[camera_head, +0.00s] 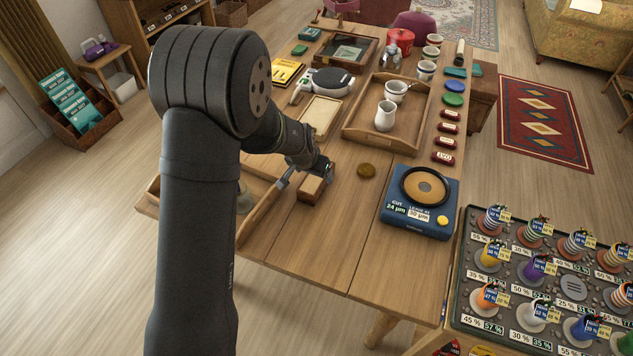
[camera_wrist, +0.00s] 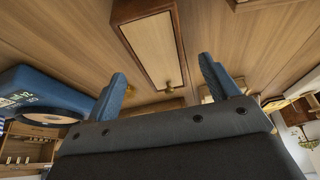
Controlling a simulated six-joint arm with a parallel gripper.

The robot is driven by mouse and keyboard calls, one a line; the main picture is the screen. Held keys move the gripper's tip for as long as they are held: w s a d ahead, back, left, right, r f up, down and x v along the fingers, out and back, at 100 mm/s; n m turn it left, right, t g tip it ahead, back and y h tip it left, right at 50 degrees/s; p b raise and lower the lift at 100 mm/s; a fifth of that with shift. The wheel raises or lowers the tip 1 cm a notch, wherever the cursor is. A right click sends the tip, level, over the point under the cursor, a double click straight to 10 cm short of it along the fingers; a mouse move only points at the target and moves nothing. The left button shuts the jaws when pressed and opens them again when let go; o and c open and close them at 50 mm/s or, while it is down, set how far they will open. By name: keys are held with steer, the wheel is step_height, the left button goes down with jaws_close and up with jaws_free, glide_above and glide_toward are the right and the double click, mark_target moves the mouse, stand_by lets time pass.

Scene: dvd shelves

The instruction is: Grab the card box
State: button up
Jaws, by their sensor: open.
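A small wooden box with a paler top panel, likely the card box (camera_head: 311,190), lies on the wooden table just below my gripper (camera_head: 305,181) in the head view. In the wrist view the box (camera_wrist: 150,45) shows its pale panel and a small brass knob, ahead of the fingers. My gripper (camera_wrist: 168,88) is open, with its two blue fingers apart and nothing between their tips. The box lies beyond the fingertips, and I cannot tell the exact gap.
A wooden tray (camera_head: 352,131) with white jugs and a pale-lined tray (camera_head: 318,117) lie behind. Bare table lies in front of the box.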

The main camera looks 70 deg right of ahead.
steer(key=shift+x, duration=2.6)
steer(key=shift+d, duration=0.15)
steer(key=c, duration=1.2)
